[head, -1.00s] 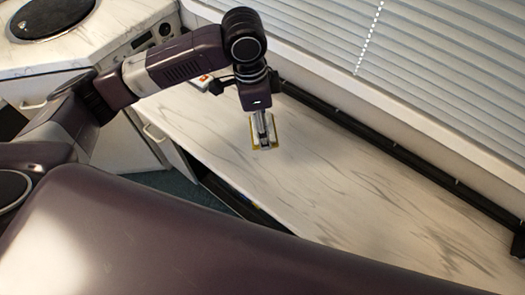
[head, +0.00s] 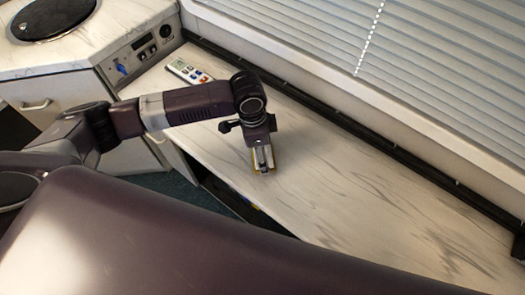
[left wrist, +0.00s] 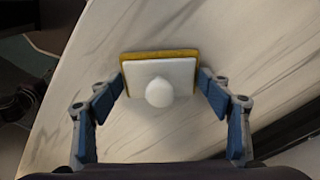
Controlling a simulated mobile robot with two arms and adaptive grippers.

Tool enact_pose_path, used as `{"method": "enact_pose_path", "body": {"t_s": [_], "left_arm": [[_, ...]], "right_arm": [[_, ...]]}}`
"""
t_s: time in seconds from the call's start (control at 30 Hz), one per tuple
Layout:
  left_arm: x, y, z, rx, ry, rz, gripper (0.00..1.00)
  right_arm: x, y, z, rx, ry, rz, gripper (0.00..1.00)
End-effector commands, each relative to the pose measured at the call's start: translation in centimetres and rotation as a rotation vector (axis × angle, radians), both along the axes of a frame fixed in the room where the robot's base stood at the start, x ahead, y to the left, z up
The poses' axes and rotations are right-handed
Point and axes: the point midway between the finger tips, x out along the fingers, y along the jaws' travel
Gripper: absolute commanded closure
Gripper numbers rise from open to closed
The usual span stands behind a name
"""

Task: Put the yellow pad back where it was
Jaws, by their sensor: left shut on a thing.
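The yellow pad (left wrist: 160,55) has a white backing plate with a round white knob on top. In the left wrist view it sits flat between the blue-padded fingers of my left gripper (left wrist: 161,84), which is shut on its two sides. In the head view the left gripper (head: 263,160) points down over the marbled counter, and only a thin yellow edge of the pad (head: 254,171) shows past the fingers. I cannot tell whether the pad touches the counter. My right gripper is not in view.
The marbled counter (head: 345,190) is clear to the right of the gripper. A white remote (head: 189,72) lies behind the arm. A black rail (head: 330,112) runs along the wall under the blinds. The counter's front edge is close to the pad.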

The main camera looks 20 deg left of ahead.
Motion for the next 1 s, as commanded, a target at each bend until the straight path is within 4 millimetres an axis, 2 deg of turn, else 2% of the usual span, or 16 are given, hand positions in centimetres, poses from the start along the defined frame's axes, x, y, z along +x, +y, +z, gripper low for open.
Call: {"method": "enact_pose_path", "body": {"t_s": [0.03,0.07,0.2,0.57,0.67,1.0], "left_arm": [[0.0,0.0,0.0,0.000,0.001,0.000,0.48],[0.0,0.0,0.0,0.000,0.001,0.000,0.25],[0.0,0.0,0.0,0.000,0.001,0.000,0.11],[0.0,0.0,0.5,-0.001,0.000,0.000,0.11],[0.0,0.1,1.8,-0.001,-0.003,-0.001,0.11],[-0.3,0.9,8.9,-0.002,-0.003,0.000,0.11]], "right_arm": [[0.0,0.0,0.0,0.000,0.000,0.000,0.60],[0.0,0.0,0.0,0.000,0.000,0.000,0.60],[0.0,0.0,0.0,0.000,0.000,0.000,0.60],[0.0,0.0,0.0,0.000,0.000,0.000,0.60],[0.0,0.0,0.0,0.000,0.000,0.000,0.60],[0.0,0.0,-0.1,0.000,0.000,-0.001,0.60]]}}
